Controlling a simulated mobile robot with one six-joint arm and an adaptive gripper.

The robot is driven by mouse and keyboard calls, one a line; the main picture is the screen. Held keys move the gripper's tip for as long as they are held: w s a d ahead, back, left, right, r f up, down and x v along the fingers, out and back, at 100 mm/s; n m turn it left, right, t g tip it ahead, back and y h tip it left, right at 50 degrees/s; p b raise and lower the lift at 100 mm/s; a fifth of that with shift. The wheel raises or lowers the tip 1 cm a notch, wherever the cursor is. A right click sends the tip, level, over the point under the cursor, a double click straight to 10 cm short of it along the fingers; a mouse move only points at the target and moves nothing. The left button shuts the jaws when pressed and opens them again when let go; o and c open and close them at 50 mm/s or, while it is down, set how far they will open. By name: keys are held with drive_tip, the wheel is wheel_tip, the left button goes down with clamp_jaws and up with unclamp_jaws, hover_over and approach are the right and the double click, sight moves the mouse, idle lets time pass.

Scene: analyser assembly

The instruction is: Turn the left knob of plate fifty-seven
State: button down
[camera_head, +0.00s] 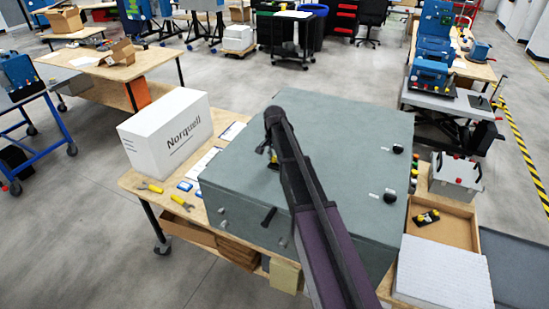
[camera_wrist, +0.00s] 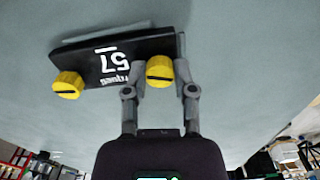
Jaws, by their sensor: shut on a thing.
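Plate fifty-seven (camera_wrist: 112,62) is a black plate with white print, upside down in the wrist view, on a grey surface. It carries two yellow knobs with dark slots. The plate's left knob (camera_wrist: 159,71) is at the picture's right, because the view is inverted. The other knob (camera_wrist: 68,85) is at the picture's left and free. My gripper (camera_wrist: 160,78) has one finger on each side of the left knob and is shut on it. In the head view my gripper (camera_head: 271,158) is at the grey cabinet's top; my arm hides the plate there.
The grey cabinet (camera_head: 230,178) stands on a wooden table, with black knobs (camera_head: 390,196) on its top at the right. A white Norquell box (camera_head: 165,128) and yellow-handled tools (camera_head: 180,202) are to its left. A wooden tray (camera_head: 450,228) is at the right.

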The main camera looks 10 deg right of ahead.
drive_tip(key=m, duration=0.6)
drive_tip(key=shift+w, duration=0.1)
drive_tip(key=m, duration=0.6)
drive_tip(key=shift+m, duration=0.4)
drive_tip(key=m, duration=1.2)
drive_tip(key=shift+m, duration=0.3)
drive_tip(key=shift+c, duration=2)
unclamp_jaws()
